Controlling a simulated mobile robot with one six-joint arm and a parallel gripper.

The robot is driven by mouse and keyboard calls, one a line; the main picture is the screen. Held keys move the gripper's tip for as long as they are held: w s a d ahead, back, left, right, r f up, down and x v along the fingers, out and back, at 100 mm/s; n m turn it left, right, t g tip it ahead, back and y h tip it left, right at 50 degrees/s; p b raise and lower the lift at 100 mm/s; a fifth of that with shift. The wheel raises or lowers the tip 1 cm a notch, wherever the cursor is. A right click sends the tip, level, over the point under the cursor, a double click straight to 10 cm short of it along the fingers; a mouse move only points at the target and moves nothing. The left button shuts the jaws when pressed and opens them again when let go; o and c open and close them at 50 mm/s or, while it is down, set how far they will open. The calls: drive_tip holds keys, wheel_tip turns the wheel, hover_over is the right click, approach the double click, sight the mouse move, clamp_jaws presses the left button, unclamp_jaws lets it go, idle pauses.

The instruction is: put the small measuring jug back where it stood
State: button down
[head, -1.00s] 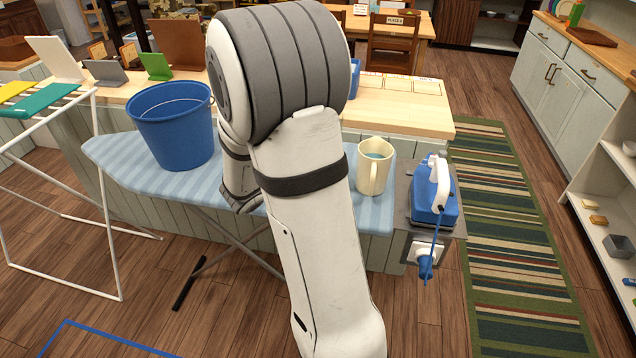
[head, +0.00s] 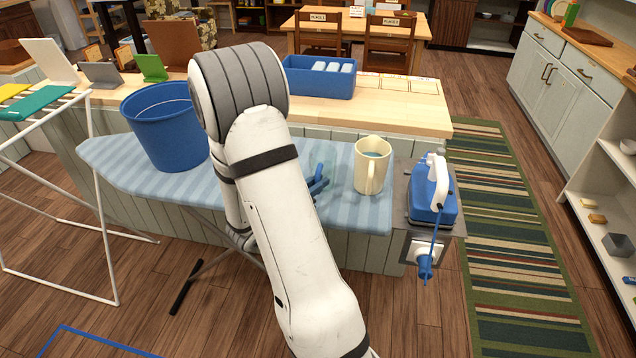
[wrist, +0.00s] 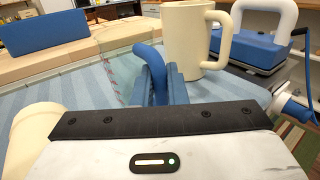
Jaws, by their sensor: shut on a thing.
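The small measuring jug (wrist: 120,80) shows in the wrist view as a clear body with red marks and a blue curved handle. My gripper (wrist: 163,85) has its blue fingers shut on that handle. In the head view my gripper (head: 318,182) shows as a bit of blue beside my arm, low over the striped ironing board (head: 345,215).
A blue iron (head: 432,203) with a white handle is on a grey rest at the board's right end. A blue bucket (head: 165,135) stands on the left. Behind is a wooden counter (head: 410,112) with a blue caddy (head: 318,80). Striped cloth is bare around my gripper.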

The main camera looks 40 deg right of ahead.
drive_tip(key=shift+f, duration=0.15)
drive_tip(key=c, duration=1.9)
unclamp_jaws()
drive_tip(key=o, duration=0.4)
drive_tip(key=shift+o, duration=0.2)
